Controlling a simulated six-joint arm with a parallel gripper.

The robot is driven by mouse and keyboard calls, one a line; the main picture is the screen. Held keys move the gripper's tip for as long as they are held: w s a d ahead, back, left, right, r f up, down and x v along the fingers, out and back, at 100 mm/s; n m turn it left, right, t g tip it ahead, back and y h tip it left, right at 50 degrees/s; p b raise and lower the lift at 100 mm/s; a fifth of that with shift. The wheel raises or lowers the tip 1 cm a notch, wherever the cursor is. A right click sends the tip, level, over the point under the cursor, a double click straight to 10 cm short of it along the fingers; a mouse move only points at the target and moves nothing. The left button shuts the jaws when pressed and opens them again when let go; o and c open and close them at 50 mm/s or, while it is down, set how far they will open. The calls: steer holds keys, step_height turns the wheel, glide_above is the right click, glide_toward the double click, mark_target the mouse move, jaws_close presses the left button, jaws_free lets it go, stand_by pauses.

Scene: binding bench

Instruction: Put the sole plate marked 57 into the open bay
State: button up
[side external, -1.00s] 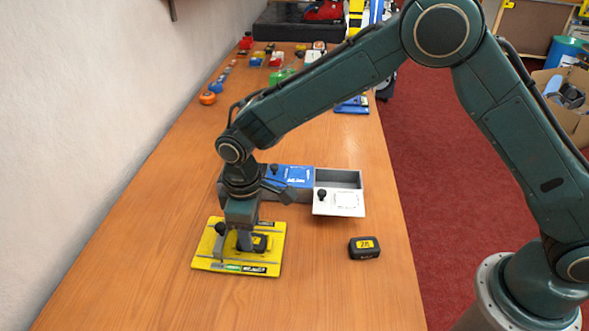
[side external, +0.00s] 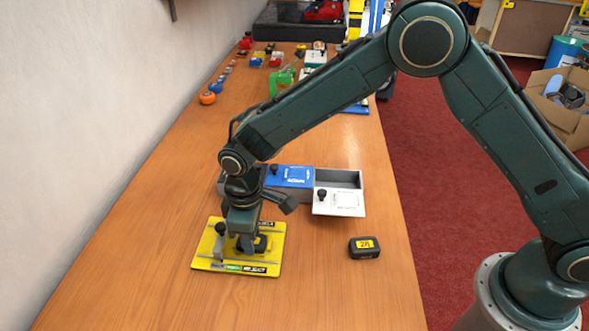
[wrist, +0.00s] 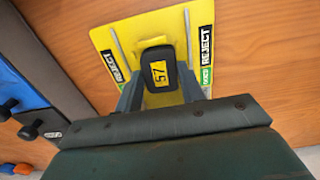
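The black sole plate marked 57 (wrist: 160,73) lies on the yellow REJECT board (wrist: 120,37), its yellow label up. In the side view the plate (side external: 262,243) is partly hidden by my gripper (side external: 245,243), which is down at the board (side external: 210,259). In the wrist view the fingers of my gripper (wrist: 160,88) stand on either side of the plate, very close to it; I cannot tell whether they press on it. The open bay (side external: 338,179) is a dark, empty-looking compartment at the right end of the grey tray. A white lid (side external: 339,202) with a black knob is in front of it.
A blue lid (side external: 290,176) covers the bay left of the open one; my arm partly hides the tray's left end. Another black plate (side external: 364,247), seemingly marked 26 or 28, lies right of the board. Bare wood separates them. Several small objects stand farther back.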

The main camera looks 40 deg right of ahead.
steer(key=shift+r, duration=0.2)
steer(key=shift+r, duration=2.3)
steer(key=shift+r, duration=0.45)
step_height(320, 180, up, 9)
steer(key=d+f+m, duration=0.2)
steer(key=d+m, duration=0.6)
steer(key=d, duration=0.4)
steer(key=d+f+m, duration=0.2)
steer(key=d+m, duration=0.7)
steer(key=d, duration=0.4)
steer(key=shift+w+d+f, duration=0.15)
steer(key=shift+d+f, duration=0.1)
steer(key=shift+f, duration=0.65)
